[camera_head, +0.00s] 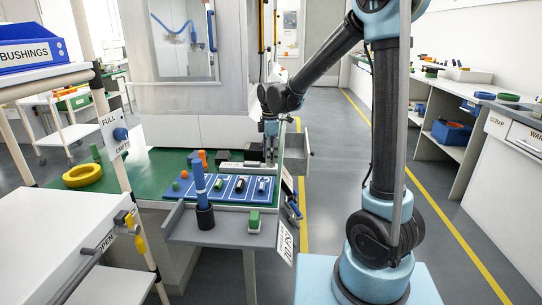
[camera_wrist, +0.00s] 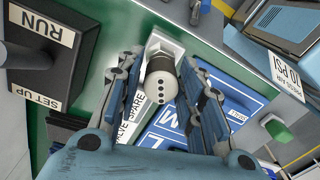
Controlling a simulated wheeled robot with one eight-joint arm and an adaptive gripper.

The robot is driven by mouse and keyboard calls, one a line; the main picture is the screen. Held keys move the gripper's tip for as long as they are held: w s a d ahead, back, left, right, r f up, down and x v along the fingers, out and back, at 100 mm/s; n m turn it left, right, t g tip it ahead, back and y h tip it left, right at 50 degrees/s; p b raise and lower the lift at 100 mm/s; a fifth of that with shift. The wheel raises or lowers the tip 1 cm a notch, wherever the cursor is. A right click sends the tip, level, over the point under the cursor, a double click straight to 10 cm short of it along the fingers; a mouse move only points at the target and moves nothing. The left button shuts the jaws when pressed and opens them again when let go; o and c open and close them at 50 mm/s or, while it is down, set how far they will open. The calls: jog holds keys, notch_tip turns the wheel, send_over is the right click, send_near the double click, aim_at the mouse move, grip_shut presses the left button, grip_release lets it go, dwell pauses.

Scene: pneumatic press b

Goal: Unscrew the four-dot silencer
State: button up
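The silencer (camera_wrist: 161,86) is a pale cylinder with a row of dark dots on its end, seen nearly end-on in the wrist view. It sits on a silvery fitting (camera_wrist: 160,46) beside a white label reading "VALVE SPARE" (camera_wrist: 128,124). My gripper (camera_wrist: 163,64) is open, with one finger on each side of the silencer. Narrow gaps seem to show between the fingers and it; contact is not clear. In the head view my gripper (camera_head: 270,157) points down at the bench's right end, and the silencer cannot be made out there.
A black switch box (camera_wrist: 47,45) marked RUN and SET UP stands close left in the wrist view. A blue marked board (camera_head: 228,188) with small parts lies on the green bench (camera_head: 144,168). A blue upright tool in a black holder (camera_head: 205,218) stands in front.

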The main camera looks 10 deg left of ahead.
jog(key=c, duration=0.6)
jog(key=shift+n, duration=0.9)
jog(key=shift+n, duration=0.8)
